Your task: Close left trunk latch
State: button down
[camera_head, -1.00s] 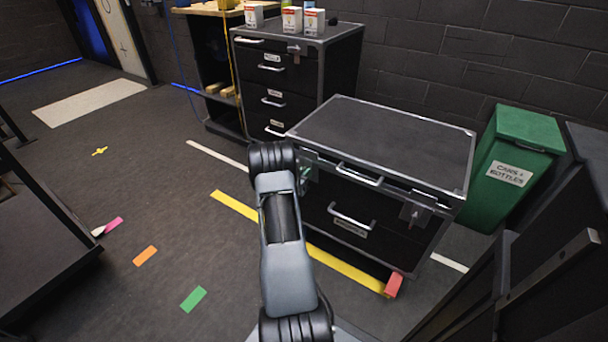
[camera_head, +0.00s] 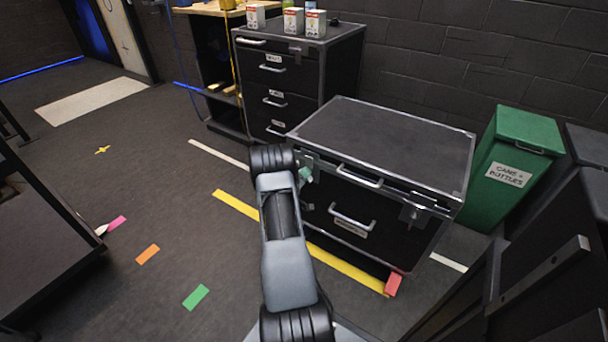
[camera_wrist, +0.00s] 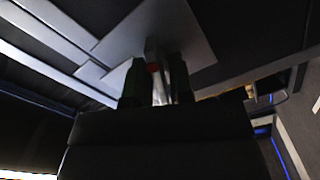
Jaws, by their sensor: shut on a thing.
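The black trunk (camera_head: 385,138) with metal edging stands right of my arm, its lid down. The left trunk latch (camera_head: 309,160) is on the left of its front face, partly hidden by my arm. In the wrist view, my gripper (camera_wrist: 156,78) has its dark fingers shut on a narrow metal part of the left latch, with a small red spot on it. Grey latch plates (camera_wrist: 189,34) show behind the fingers. In the head view my gripper is mostly hidden behind my arm; a small greenish part shows beside the latch. The right latch (camera_head: 413,213) hangs on the trunk's front right.
A black drawer cabinet (camera_head: 285,90) with small boxes stands behind the trunk at left. A green bin (camera_head: 515,165) stands close at right. Dark furniture (camera_head: 545,270) fills the lower right. The floor (camera_head: 170,210) left of my arm is open, with coloured tape marks.

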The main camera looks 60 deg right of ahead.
jog(key=n+p, duration=0.1)
jog(key=n, duration=0.4)
jog(key=shift+f, duration=0.2)
jog(key=shift+n, duration=0.3)
dwell(0.3)
jog(key=c, duration=1.2)
grip_release()
jog(key=shift+c, duration=0.2)
jog(key=shift+a, duration=0.15)
jog(key=a+p, duration=0.2)
jog(key=a, duration=1.1)
jog(key=shift+a, duration=0.3)
